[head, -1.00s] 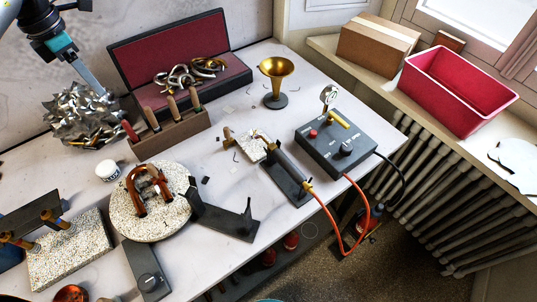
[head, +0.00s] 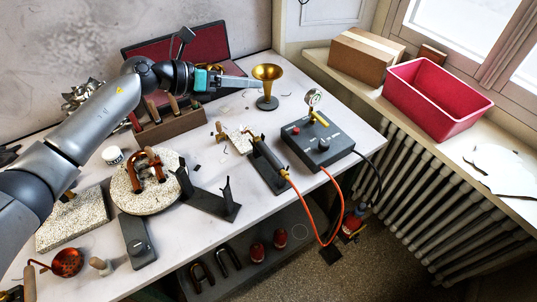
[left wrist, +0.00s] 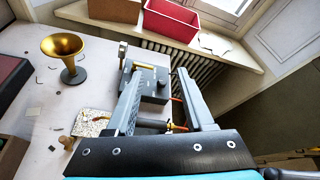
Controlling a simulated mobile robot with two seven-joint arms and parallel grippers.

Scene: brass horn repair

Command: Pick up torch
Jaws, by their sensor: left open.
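The torch (head: 267,155) has a dark handle and an orange hose (head: 306,205) at its lower end. It lies on a dark stand (head: 270,174) near the table's front edge, its tip over a small speckled block (head: 239,142). My left gripper (head: 259,83) is open and empty, above the table behind the torch and beside the brass horn bell. In the left wrist view the torch (left wrist: 152,124) shows beyond and between the open fingers (left wrist: 160,72), apart from them and partly hidden by the left finger. My right gripper is not in view.
The brass horn bell (head: 267,73) stands close to my left fingertips. A dark control box (head: 317,146) with a gauge (head: 313,98) sits right of the torch. A tool rack (head: 170,129) and a lined case (head: 150,52) lie partly behind my left arm.

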